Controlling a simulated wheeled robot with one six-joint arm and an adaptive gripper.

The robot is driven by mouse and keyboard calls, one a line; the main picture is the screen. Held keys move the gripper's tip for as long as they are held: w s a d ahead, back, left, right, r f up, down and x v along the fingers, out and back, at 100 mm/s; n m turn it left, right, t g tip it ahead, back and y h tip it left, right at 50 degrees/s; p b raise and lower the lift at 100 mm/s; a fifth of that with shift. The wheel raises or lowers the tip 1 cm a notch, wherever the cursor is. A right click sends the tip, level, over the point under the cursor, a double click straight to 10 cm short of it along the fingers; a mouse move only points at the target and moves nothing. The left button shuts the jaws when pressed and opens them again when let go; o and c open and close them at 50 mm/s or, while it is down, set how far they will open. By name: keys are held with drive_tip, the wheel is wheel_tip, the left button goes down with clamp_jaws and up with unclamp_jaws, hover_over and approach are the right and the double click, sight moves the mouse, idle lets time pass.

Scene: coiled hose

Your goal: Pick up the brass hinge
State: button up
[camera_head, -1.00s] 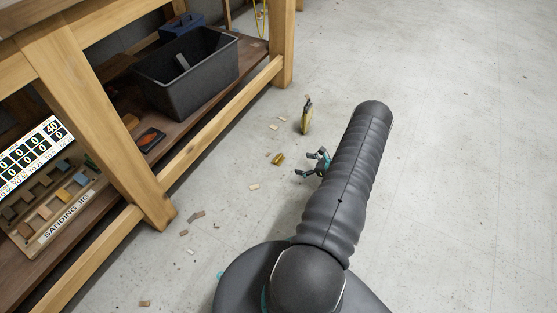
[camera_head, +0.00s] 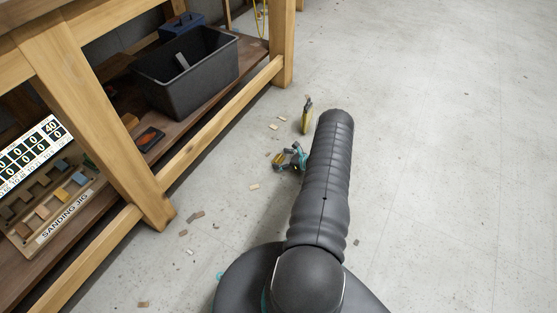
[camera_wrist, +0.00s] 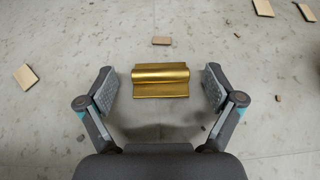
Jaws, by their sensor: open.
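The brass hinge (camera_wrist: 160,82) lies on the grey floor, a shiny gold piece with a rounded barrel along its length. In the wrist view it sits between the two open fingers of my gripper (camera_wrist: 160,90), with a gap on each side. In the head view my gripper (camera_head: 290,157) is low over the floor beside my arm, and the hinge (camera_head: 278,160) shows partly at its left, partly hidden by the fingers. Nothing is held.
Wood scraps (camera_wrist: 25,76) lie scattered around on the floor. A yellow-handled tool (camera_head: 306,117) is beyond my gripper. A wooden workbench (camera_head: 150,190) with a black bin (camera_head: 190,85) on its lower shelf stands at the left. The floor at right is mostly clear.

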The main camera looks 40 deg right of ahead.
drive_tip(key=shift+w+f, duration=0.1)
drive_tip(key=shift+w, duration=0.1)
drive_tip(key=c, duration=1.3)
drive_tip(key=shift+o, duration=0.2)
